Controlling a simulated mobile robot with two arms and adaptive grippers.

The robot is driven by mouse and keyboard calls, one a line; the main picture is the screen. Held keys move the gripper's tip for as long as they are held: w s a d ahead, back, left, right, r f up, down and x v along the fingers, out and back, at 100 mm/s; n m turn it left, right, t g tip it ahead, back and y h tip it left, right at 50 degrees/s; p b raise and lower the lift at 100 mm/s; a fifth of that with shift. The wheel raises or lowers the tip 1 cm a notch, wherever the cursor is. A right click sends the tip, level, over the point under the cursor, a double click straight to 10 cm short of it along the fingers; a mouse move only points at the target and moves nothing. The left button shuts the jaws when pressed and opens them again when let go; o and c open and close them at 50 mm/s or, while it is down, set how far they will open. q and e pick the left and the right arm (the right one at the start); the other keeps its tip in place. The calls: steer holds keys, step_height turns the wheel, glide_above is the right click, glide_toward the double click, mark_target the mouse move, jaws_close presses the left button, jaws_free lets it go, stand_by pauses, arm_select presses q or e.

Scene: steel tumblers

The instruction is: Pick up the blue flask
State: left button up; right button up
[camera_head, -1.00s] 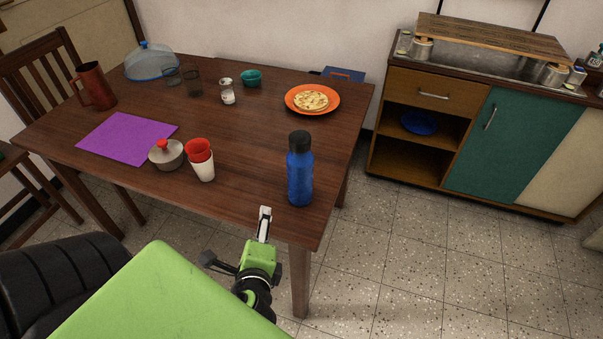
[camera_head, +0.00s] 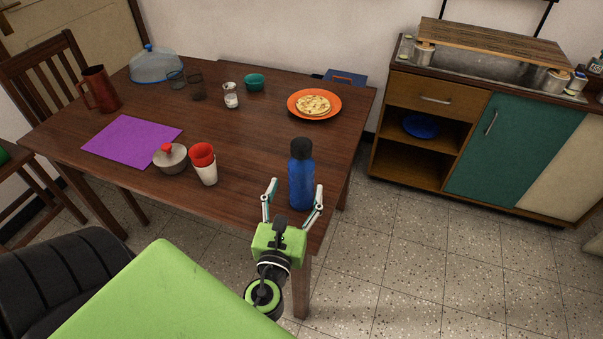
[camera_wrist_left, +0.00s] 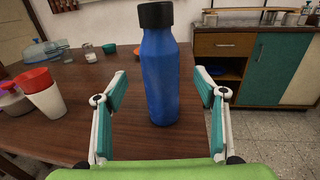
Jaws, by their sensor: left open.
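The blue flask (camera_head: 301,176) with a black cap stands upright near the front right corner of the wooden table (camera_head: 240,150). My left gripper (camera_head: 295,190) is at the table's front edge, open, with its fingers pointing at the flask. In the left wrist view the flask (camera_wrist_left: 161,75) stands ahead, between the lines of the two open fingers (camera_wrist_left: 160,88). The fingers look apart from it, though I cannot tell how deep it sits between them. My right gripper is not in view.
A white cup with a red cup (camera_head: 204,165) and a lidded pot (camera_head: 170,158) stand left of the flask. An orange plate (camera_head: 337,105) with food lies behind it. A purple mat (camera_head: 130,140) lies at left. The table between flask and plate is clear.

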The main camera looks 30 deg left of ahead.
mark_target(299, 179)
arm_select(q)
steer(key=shift+x, duration=0.85)
steer(key=shift+w+a+r+p, duration=0.2)
steer(key=shift+w+a+p, duration=0.05)
steer(key=shift+w+p, duration=0.25)
steer(key=p+x, duration=0.1)
steer(key=x, duration=0.2)
steer(key=shift+w+r, duration=0.1)
steer(key=shift+w, duration=0.2)
steer(key=shift+w+a, duration=0.25)
steer(key=shift+w, duration=0.15)
steer(key=c, duration=1.6)
